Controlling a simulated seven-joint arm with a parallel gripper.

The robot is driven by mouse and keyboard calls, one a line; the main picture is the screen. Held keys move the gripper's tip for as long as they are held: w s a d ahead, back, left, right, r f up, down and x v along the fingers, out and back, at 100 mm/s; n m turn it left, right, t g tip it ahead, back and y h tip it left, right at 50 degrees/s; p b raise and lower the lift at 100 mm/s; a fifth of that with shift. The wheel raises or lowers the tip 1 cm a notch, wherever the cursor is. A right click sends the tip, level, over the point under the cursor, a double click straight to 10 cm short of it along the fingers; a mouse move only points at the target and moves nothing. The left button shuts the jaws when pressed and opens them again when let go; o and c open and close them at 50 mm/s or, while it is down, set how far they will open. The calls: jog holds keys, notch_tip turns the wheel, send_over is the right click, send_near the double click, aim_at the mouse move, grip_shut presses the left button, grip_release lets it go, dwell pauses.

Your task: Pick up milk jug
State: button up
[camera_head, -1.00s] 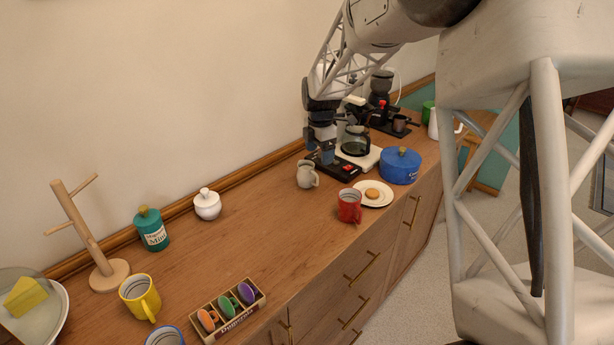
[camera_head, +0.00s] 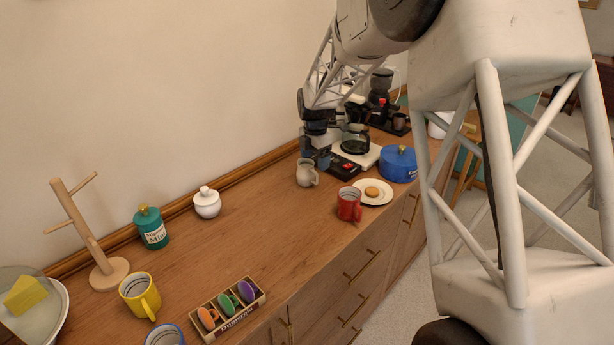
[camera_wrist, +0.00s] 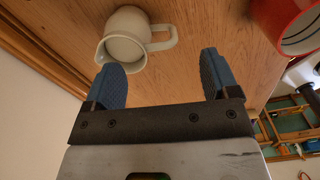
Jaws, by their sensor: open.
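The milk jug (camera_head: 305,173) is a small cream-grey jug with a handle. It stands on the wooden sideboard, near the wall side, left of the coffee maker. In the wrist view the jug (camera_wrist: 126,38) is at the upper left, its round mouth facing the camera and its handle pointing right. My gripper (camera_wrist: 161,80) is open and empty. Its left blue finger is close to the jug's rim, and the right finger is beyond the handle; I cannot tell whether the left finger touches. In the head view my gripper (camera_head: 318,157) is just behind and above the jug, partly hidden.
A red mug (camera_head: 348,205) and a plate with a biscuit (camera_head: 377,198) stand to the right of the jug. The coffee maker (camera_head: 356,150) and blue pot (camera_head: 397,165) are behind. A white sugar bowl (camera_head: 207,204) is left. The wood between is clear.

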aim_at(314, 172)
jog(key=shift+f, duration=0.2)
jog(key=shift+a+f, duration=0.15)
jog(key=shift+f, duration=2.4)
jog(key=shift+c, duration=0.3)
jog(key=c, duration=1.2)
